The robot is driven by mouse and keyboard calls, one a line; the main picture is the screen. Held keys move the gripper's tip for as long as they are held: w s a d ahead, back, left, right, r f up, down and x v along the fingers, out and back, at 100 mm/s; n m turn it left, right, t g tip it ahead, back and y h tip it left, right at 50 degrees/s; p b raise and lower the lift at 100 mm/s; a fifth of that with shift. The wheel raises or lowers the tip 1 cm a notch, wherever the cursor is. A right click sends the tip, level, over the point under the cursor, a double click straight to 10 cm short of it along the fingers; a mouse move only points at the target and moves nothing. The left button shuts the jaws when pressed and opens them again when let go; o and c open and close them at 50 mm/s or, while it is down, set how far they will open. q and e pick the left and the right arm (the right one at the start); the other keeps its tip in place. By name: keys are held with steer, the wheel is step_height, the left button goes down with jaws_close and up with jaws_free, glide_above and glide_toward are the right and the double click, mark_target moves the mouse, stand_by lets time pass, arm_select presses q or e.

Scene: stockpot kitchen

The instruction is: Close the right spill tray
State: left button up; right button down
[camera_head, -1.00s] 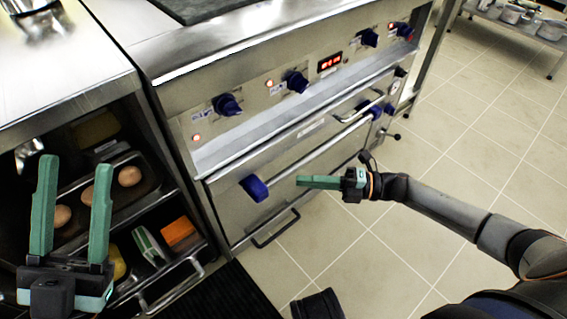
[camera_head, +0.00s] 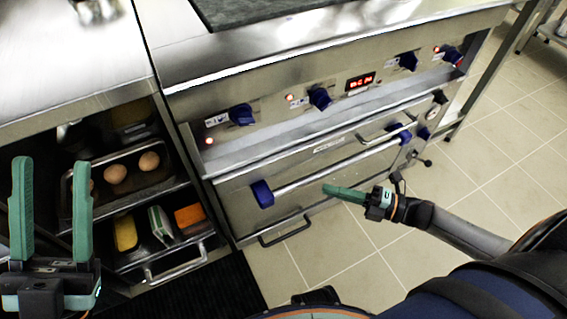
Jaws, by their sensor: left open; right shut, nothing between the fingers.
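The steel range front (camera_head: 236,190) fills the middle of the view. A long steel ledge (camera_head: 290,142) juts out under its knobs. Below the ledge, a small silver handle (camera_head: 388,130) sits on the right part of the front. I cannot tell for certain which panel is the right spill tray or how far out it is. My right gripper (camera_head: 326,187) is shut and empty, in front of the range below the long bar, pointing left. It appears apart from the front. My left gripper (camera_head: 52,162) is open and empty at the far left, before the open cabinet.
A long bar handle (camera_head: 330,172) with blue ends crosses the range front, with a black handle (camera_head: 285,231) below. Blue knobs (camera_head: 320,97) line the panel. The left cabinet holds a tray of eggs (camera_head: 149,161) and a pull-out tray (camera_head: 176,265).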

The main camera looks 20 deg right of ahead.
mark_target(281, 159)
steer(key=b+x, duration=0.1)
steer(key=x, duration=0.3)
steer(key=w+b+x, duration=0.1)
steer(key=x, duration=0.3)
steer(key=d+x, duration=0.1)
steer(key=x, duration=0.3)
steer(key=shift+w+d+b, duration=0.15)
steer(key=shift+b, duration=0.25)
arm_select(q)
steer(key=shift+d+f, duration=0.15)
steer(key=shift+f, duration=1.35)
arm_select(e)
steer(key=shift+w, duration=0.6)
steer(key=shift+w, duration=0.2)
steer(key=shift+w+b, duration=0.35)
steer(key=shift+w, duration=0.75)
steer(key=shift+w+r, duration=0.1)
arm_select(q)
steer(key=shift+w+f, duration=0.2)
steer(key=shift+w, duration=0.5)
arm_select(e)
steer(key=shift+r, duration=0.1)
